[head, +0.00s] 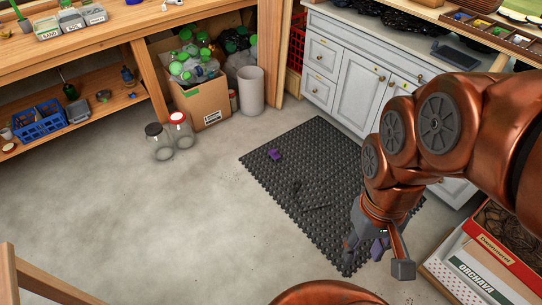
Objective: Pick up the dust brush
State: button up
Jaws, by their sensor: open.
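A black studded mat (325,150) lies on the concrete floor. My gripper (376,257) is low over its near right corner, pointing down, with its fingers apart. A purple thing (379,246) shows between the fingers, partly hidden by them; I cannot tell whether they touch it. A small purple piece (274,154) lies near the mat's left corner. Thin dark things (317,208) lie mid-mat, hard to make out against it. I cannot tell for sure which of these is the dust brush.
Two jars (180,130) stand on the floor beside a cardboard box (205,103) of bottles and a white bin (251,91). A grey cabinet (345,70) stands behind the mat. Boxes (475,275) sit at the lower right. The floor at left is clear.

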aim_at(273, 154)
jog(key=u, duration=0.85)
jog(key=i, duration=1.1)
jog(key=u, duration=0.8)
jog(key=i, duration=1.65)
jog(key=z, duration=1.25)
jog(key=i, duration=1.05)
jog(key=z, duration=1.05)
